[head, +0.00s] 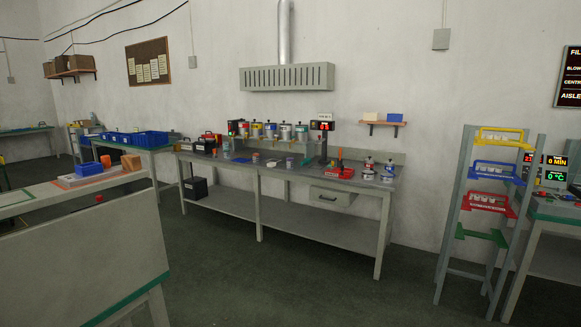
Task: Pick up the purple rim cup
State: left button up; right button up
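I cannot make out a purple rim on any cup at this distance. Several small cup-like items stand on the long grey workbench (345,184), including a small pale one (256,157) and another (290,162) near the middle. The tiered rack (452,217) at the right has a yellow holder (501,131), a blue holder (494,166) and a red holder (487,198), with small pale pieces in some of them. Neither of my grippers is in view.
A row of cans stands at the back of the workbench under a vent hood (287,78). A grey counter (100,235) with blue and orange blocks fills the lower left. Blue bins (150,138) sit on a table behind it. Open green floor (285,285) lies before the workbench.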

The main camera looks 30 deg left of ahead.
aim_at(289, 162)
jog(key=i+j+u, duration=0.8)
jog(key=i+u, duration=0.2)
jog(key=i, duration=0.2)
jog(key=i+j+u, duration=0.1)
jog(key=i+u, duration=0.2)
jog(key=i, duration=0.15)
jog(key=i+j, duration=0.1)
jog(key=i, duration=1.7)
